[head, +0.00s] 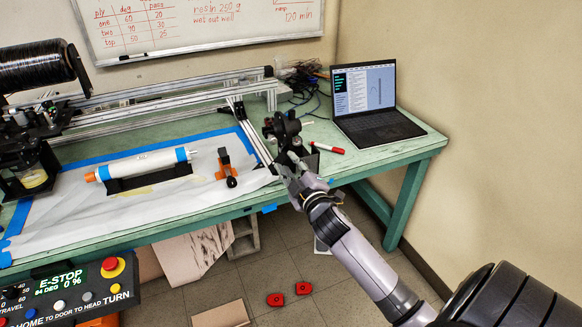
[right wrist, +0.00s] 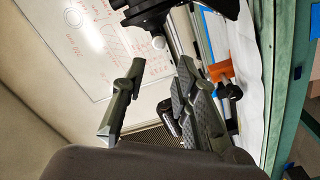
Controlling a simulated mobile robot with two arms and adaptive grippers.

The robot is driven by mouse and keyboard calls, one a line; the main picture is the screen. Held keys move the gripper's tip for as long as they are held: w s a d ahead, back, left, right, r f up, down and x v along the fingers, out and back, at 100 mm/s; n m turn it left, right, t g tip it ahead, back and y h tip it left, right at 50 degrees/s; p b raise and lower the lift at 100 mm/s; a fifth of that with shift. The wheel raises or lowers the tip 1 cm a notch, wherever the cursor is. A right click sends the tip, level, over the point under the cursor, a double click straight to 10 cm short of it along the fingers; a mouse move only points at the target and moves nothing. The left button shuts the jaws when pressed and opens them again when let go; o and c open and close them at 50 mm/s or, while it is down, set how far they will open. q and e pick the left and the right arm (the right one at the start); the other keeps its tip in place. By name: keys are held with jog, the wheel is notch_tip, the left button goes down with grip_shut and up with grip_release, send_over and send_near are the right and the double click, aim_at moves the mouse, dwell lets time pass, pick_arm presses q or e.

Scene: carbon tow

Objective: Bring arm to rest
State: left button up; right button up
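My right arm reaches in from the lower right in the head view. Its gripper (head: 282,130) is over the right part of the green workbench (head: 385,153), left of the laptop. In the right wrist view the two fingers of this gripper (right wrist: 160,72) stand apart with nothing held between them; the whiteboard (right wrist: 97,47) shows behind the gap. My left gripper is not in view.
A laptop (head: 378,102) and red marker (head: 328,148) lie near my right gripper. Left are an orange-handled tool (head: 224,163), a white tube (head: 145,163), a black tow spool (head: 38,65) and an E-stop panel (head: 70,292). Two red pieces (head: 275,299) lie on the floor.

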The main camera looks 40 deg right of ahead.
jog(key=shift+s+a, duration=0.1)
jog(key=shift+s, duration=0.35)
jog(key=s+a+f+m+g+y, duration=0.1)
jog(key=s+f+g, duration=0.15)
jog(key=f, duration=1.05)
jog(key=s+a+f+m+g+y, duration=0.1)
jog(key=s+f+g, duration=0.15)
jog(key=f, duration=1.05)
jog(key=s+a+f+m+g, duration=0.1)
jog(key=s+a+f+g, duration=0.1)
jog(key=s+f, duration=0.45)
jog(key=s+a+f+g, duration=0.2)
jog(key=s+f, duration=0.2)
jog(key=f, duration=0.5)
jog(key=s+a+f+m+g, duration=0.1)
jog(key=s+a+f+g, duration=0.1)
jog(key=s+f, duration=0.4)
jog(key=s+a+f+m+g+y, duration=0.1)
jog(key=s+a+f+g, duration=0.2)
jog(key=s, duration=1.3)
jog(key=s+a+f+g+y, duration=0.1)
jog(key=s+a+f+g, duration=0.1)
jog(key=s+a+f, duration=0.3)
jog(key=s+f, duration=0.4)
jog(key=s, duration=0.2)
jog(key=shift+s+a+f+m, duration=0.2)
jog(key=shift+s+f+m, duration=0.1)
jog(key=shift+f+m, duration=0.1)
jog(key=shift+r, duration=0.1)
